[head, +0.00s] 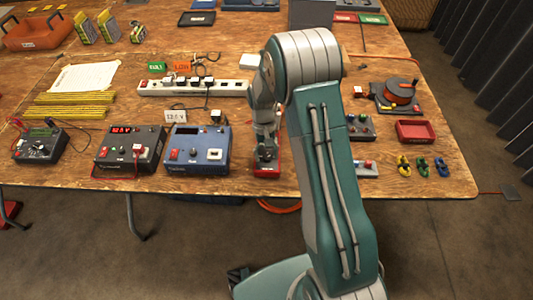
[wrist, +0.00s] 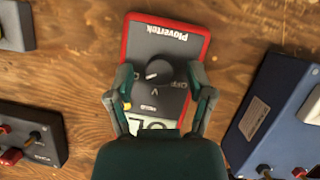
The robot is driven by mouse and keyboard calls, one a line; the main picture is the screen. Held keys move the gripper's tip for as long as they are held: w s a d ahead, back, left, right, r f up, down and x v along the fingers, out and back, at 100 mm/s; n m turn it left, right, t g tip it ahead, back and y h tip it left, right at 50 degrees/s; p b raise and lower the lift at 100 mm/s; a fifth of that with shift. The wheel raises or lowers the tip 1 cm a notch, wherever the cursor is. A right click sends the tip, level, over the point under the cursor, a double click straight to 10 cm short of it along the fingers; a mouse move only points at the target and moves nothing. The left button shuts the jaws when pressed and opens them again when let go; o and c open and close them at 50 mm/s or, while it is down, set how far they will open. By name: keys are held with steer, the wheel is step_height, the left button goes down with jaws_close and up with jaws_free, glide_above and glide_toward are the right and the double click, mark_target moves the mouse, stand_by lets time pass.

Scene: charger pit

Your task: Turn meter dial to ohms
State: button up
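The meter, a handheld multimeter with a red case and dark grey face, lies on the table. It shows upside down in the wrist view (wrist: 168,42) and under my gripper in the head view (head: 267,172). Its round black dial (wrist: 159,71) has a light pointer mark toward the lower left. An "OFF" label is to the dial's lower right and a "V" below it; the ohm mark cannot be made out. My gripper (wrist: 160,76) is open, one finger on each side of the dial. Contact cannot be told. My gripper hides most of the meter's display.
A blue power unit (head: 198,150) stands left of the meter in the head view, with a black supply box (head: 130,150) farther left. A small grey box with knobs (head: 361,128) is to the right. A white power strip (head: 193,88) lies behind. Bare wood surrounds the meter's Plovertek end.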

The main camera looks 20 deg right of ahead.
steer(key=v, duration=1.2)
stand_by(0.4)
